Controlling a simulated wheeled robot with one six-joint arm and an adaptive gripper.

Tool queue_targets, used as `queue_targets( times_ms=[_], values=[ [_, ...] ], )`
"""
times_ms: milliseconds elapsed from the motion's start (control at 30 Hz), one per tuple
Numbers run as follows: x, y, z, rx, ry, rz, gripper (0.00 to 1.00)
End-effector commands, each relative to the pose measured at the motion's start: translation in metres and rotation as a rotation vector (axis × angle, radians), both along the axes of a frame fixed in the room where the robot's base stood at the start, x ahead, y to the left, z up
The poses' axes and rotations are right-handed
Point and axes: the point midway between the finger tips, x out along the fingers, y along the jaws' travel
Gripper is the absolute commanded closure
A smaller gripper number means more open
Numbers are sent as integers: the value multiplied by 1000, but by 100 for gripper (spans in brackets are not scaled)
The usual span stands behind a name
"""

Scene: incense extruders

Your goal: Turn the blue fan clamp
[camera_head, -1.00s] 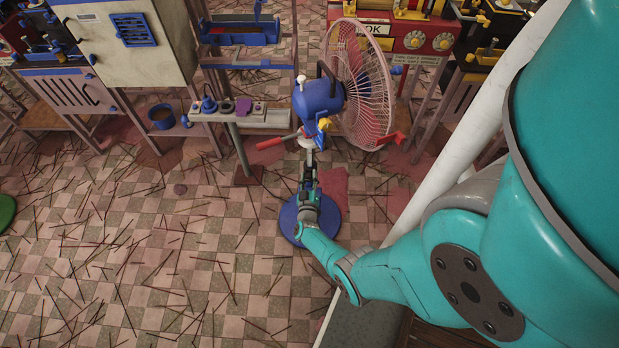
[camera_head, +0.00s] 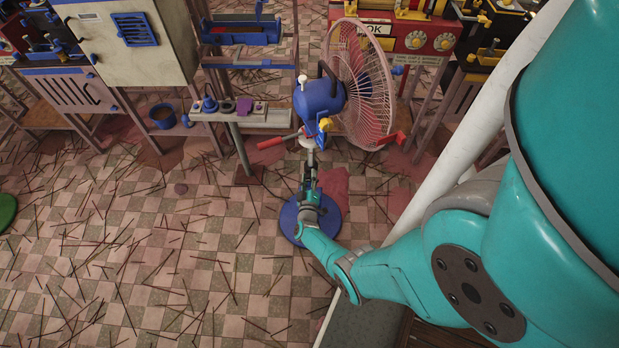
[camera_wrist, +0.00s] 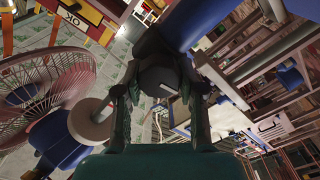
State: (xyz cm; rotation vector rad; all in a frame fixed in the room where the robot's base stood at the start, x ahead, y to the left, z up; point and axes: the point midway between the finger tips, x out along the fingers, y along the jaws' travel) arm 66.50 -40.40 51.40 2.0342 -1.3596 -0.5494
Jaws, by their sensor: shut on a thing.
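The standing fan (camera_head: 365,85) has a pink wire cage, a blue motor housing (camera_head: 318,100) and a round blue base (camera_head: 290,222) on the floor. My gripper (camera_head: 312,168) is at the fan's pole, below the housing and above the base. In the wrist view, my gripper (camera_wrist: 160,98) has its fingers on both sides of a dark round part, which I take to be the blue fan clamp (camera_wrist: 160,78); a blue piece (camera_wrist: 195,18) shows beyond it. The gripper is shut on this part. The fan cage (camera_wrist: 45,80) is at the left there. My arm hides part of the base.
A red handle (camera_head: 270,142) sticks out left of the pole. A narrow bench (camera_head: 240,117) with small parts stands behind to the left. A red machine (camera_head: 405,42) stands behind the fan. A white post (camera_head: 440,165) is at right. Thin sticks litter the open tiled floor.

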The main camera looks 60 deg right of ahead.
Motion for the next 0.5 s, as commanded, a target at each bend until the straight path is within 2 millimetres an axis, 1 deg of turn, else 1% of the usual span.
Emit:
queue_targets(
  times_ms=[67,100,200,500],
  values=[
    [0,0,0,1,1,1,96],
    [0,0,0,1,1,1,59],
    [0,0,0,1,1,1,35],
    [0,1,0,1,-1,1,35]
  ],
)
